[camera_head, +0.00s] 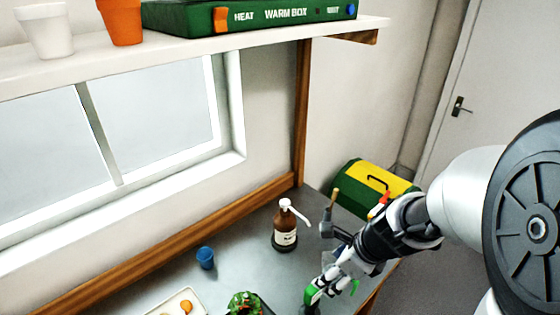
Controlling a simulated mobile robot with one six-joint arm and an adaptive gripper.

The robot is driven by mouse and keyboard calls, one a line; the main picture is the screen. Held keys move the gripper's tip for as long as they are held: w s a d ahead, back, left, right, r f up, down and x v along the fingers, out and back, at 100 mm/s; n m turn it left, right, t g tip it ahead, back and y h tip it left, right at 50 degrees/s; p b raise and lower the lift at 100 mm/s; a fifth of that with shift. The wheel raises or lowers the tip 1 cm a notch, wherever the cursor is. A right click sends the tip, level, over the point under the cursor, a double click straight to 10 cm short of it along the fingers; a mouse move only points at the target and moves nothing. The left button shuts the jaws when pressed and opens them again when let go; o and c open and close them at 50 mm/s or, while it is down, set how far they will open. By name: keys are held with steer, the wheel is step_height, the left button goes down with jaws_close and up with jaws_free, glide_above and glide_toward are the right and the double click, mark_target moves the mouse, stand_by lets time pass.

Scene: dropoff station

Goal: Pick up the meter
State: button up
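My gripper (333,284) is low over the grey table, near its right front edge. A small green and dark object (312,295), which looks like the meter, is right at the fingertips, near the bottom edge of the picture. Its lower part is cut off or hidden. From this angle I cannot tell whether the fingers are closed on it or only beside it.
A green and yellow box (372,186) sits behind my arm.

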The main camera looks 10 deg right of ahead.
mark_target(316, 289)
steer(key=w+f+b, duration=0.1)
steer(key=f+b, duration=0.1)
steer(key=f, duration=0.2)
steer(key=w+a+f+m+b, duration=0.1)
steer(key=f+b, duration=0.1)
steer(key=f, duration=0.1)
steer(key=w+f+m+b, duration=0.1)
steer(key=f+b, duration=0.1)
steer(key=f, duration=0.2)
steer(key=shift+w+a+f, duration=0.15)
steer(key=shift+w+f, duration=0.15)
steer(key=shift+w, duration=0.1)
steer(key=shift+w+a+f, duration=0.1)
steer(key=shift+w+f, duration=0.05)
steer(key=shift+f, duration=0.1)
steer(key=b+x, duration=0.2)
steer(key=x, duration=0.1)
steer(key=s+b+x, duration=0.1)
steer(key=b+x, duration=0.1)
steer(key=shift+f, duration=0.25)
steer(key=shift+w+r, duration=0.1)
steer(key=shift+c, duration=0.4)
steer(key=c, duration=1.1)
